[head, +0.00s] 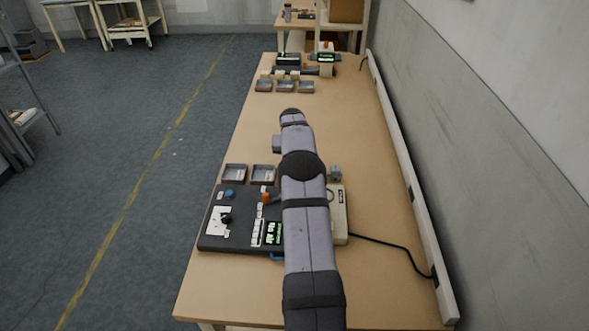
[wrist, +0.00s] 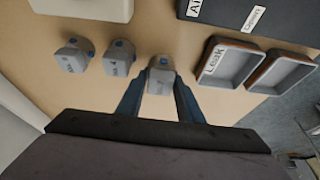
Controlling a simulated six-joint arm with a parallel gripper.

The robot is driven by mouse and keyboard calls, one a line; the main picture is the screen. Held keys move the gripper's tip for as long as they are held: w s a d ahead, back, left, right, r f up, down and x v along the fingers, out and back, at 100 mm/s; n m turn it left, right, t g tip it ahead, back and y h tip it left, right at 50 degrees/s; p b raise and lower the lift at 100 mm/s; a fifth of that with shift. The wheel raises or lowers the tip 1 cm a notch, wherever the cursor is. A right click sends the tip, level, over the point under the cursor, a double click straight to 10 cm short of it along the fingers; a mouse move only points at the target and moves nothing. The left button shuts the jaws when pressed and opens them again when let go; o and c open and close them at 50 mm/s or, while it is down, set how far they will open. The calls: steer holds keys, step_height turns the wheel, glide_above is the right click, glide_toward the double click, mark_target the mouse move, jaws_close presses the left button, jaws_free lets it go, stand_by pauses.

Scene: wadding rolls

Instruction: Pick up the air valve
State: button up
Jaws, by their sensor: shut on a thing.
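Three small grey air valves with blue ports are in a row in the wrist view: a left one (wrist: 74,56), a middle one (wrist: 119,58) and a right one (wrist: 160,77). My gripper (wrist: 159,88) is shut on the right valve, with one dark blue finger on each side of it. I cannot tell whether the held valve touches the table. One grey valve (head: 335,173) shows right of my arm in the head view; my arm hides the others and the gripper there.
A tray labelled "Leak" (wrist: 222,64) and a second tray (wrist: 281,72) lie right of the gripper. A black test unit (head: 236,217) with a green display and a pale box (head: 338,215) with a cable stand nearby. The table's middle right (head: 363,140) is clear.

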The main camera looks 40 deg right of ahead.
step_height(320, 180, up, 8)
steer(key=shift+f+b, duration=0.2)
steer(key=shift+b, duration=0.35)
steer(key=shift+s+d+r, duration=0.15)
steer(key=shift+d+r, duration=0.1)
steer(key=shift+r, duration=0.05)
steer(key=s+d+r+m+g+p, duration=0.1)
steer(key=s+d+r+m+p, duration=0.3)
steer(key=s+d+p, duration=0.7)
steer(key=s+a+f+n+y, duration=0.1)
steer(key=s+a+n+y, duration=0.1)
steer(key=a+n, duration=0.4)
steer(key=s+a+f+n+t+y, duration=0.1)
steer(key=a+n+y, duration=0.3)
steer(key=n, duration=1.2)
steer(key=s+a+f, duration=0.1)
steer(key=a, duration=0.1)
steer(key=shift+s+a+f+y, duration=0.25)
steer(key=shift+a+f+y, duration=0.05)
steer(key=shift+a, duration=0.05)
steer(key=shift+f, duration=0.15)
